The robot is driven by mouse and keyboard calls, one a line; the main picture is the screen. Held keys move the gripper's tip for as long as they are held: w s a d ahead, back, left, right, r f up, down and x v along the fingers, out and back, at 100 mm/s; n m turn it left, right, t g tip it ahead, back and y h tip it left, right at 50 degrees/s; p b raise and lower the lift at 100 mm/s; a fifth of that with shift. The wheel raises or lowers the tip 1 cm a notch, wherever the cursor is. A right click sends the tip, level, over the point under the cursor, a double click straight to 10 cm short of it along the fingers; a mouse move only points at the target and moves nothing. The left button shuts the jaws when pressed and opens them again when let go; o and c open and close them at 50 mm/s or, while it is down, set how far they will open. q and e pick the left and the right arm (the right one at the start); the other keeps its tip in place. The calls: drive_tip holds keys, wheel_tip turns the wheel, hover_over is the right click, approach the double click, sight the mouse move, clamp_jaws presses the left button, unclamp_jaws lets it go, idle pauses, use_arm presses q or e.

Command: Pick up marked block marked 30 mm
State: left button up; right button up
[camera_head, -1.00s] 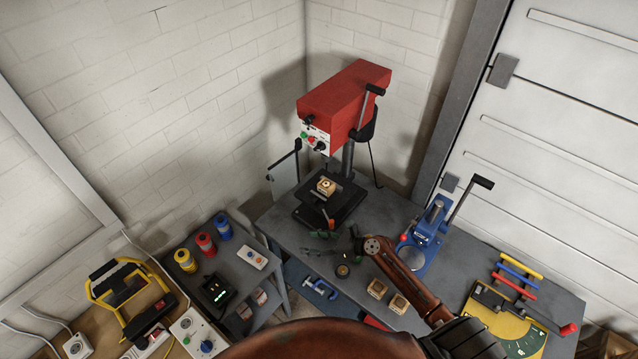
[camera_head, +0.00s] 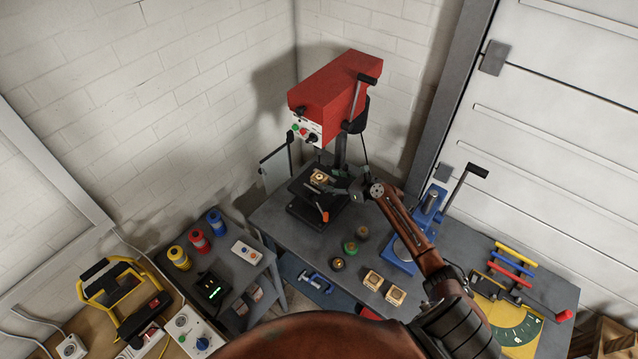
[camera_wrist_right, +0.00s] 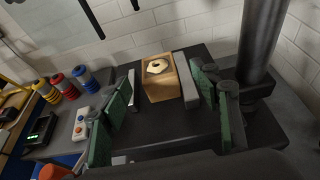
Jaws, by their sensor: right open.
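A wooden block (camera_head: 322,177) with a pale hexagonal nut-like top and a dark centre sits on the black drill press table (camera_head: 306,215). In the right wrist view the block (camera_wrist_right: 159,88) stands between two light grey bars, and no marking can be read. Two more wooden blocks, one left (camera_head: 373,280) and one right (camera_head: 396,296), lie on the grey bench; their markings are too small to read. My right gripper (camera_head: 346,187) is open, just right of the block at the drill press. In the wrist view its green-padded fingers stand apart either side of the block. My left gripper is out of view.
The red drill press (camera_head: 335,95) rises above its table, with a clear guard (camera_head: 277,168) on the left. A blue press (camera_head: 408,248) stands close to my right arm. Several small round parts (camera_head: 350,247) lie on the bench (camera_head: 300,240).

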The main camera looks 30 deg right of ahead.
sight(321, 177)
drive_tip(key=b+x, duration=0.2)
drive_tip(key=x, duration=0.1)
drive_tip(key=shift+a+f, duration=0.15)
drive_tip(key=shift+a, duration=0.05)
drive_tip(key=shift+w, duration=0.25)
drive_tip(key=shift+c, duration=0.2)
drive_tip(key=c, duration=1.2)
